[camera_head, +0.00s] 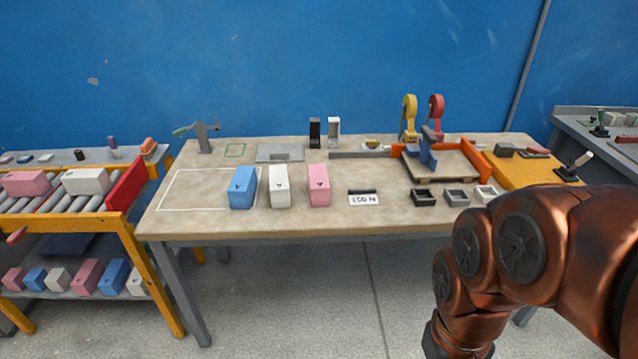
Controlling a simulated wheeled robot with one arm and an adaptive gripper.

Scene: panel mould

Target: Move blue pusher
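The blue pusher (428,155) stands upright at the left part of the orange-edged panel mould (462,149), on the right side of the table. It has a blue plate with a darker grip on top. Its lower edge appears to rest on the mould's flat bed, though the exact contact is too small to tell. My copper-coloured arm comes in from the right edge, in front of the table, and bends down out of the picture at the bottom. My gripper is outside the view, and nothing of mine touches the pusher.
A blue block (243,188), a white block (279,186) and a pink block (318,185) stand in the middle of the table (225,222). Small dark and grey trays (424,198) sit in front of the mould. Yellow (409,117) and red (436,117) tape dispensers stand behind it.

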